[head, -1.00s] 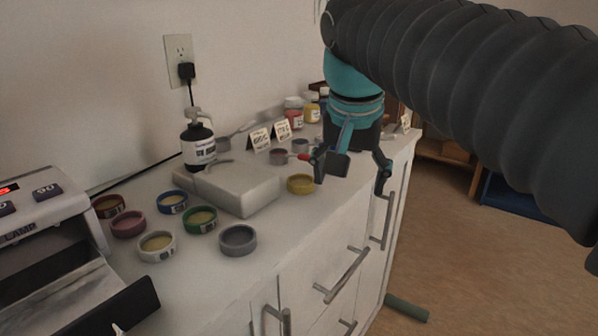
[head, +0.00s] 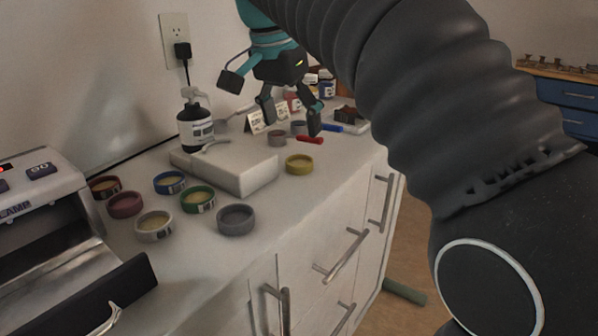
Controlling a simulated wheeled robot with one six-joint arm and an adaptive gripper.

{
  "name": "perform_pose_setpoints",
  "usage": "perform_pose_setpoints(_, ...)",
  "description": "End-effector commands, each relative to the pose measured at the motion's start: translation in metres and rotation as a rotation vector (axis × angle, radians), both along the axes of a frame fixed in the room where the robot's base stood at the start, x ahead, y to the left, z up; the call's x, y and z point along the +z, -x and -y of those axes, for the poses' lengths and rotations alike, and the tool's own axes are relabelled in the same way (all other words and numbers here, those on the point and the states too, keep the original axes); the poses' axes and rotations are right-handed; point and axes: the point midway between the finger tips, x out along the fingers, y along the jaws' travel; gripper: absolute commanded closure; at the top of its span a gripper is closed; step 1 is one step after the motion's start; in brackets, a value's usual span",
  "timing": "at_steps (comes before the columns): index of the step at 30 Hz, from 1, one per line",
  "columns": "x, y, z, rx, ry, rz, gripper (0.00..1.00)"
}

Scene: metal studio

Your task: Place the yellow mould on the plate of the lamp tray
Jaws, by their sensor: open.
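The yellow mould (head: 299,164) is a small round ring-shaped piece lying on the white counter, just right of a pale block. My gripper (head: 290,128) hangs open and empty above the counter, up and slightly left of the yellow mould, apart from it. Its fingers point down in front of the small sign cards. The lamp unit (head: 40,195) stands at the left edge, marked LAMP, with a dark tray front (head: 95,300) pulled out low in the picture. The plate inside the tray cannot be made out clearly.
The pale block (head: 225,170) and a dark pump bottle (head: 195,120) stand behind. The counter's front edge (head: 300,215) is clear.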

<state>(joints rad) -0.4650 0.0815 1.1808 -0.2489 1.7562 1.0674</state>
Motion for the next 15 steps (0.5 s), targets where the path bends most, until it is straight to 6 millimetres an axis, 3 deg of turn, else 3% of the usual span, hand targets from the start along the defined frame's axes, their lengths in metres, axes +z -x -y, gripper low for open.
perform_pose_setpoints(3, -0.016, -0.003, 0.003, 0.001, 0.000, 0.000, 0.18)
perform_pose_setpoints(11, -0.032, -0.006, 0.005, 0.001, -0.001, 0.000, 0.18)
perform_pose_setpoints(15, -0.053, -0.008, 0.007, 0.001, 0.000, -0.002, 0.18)
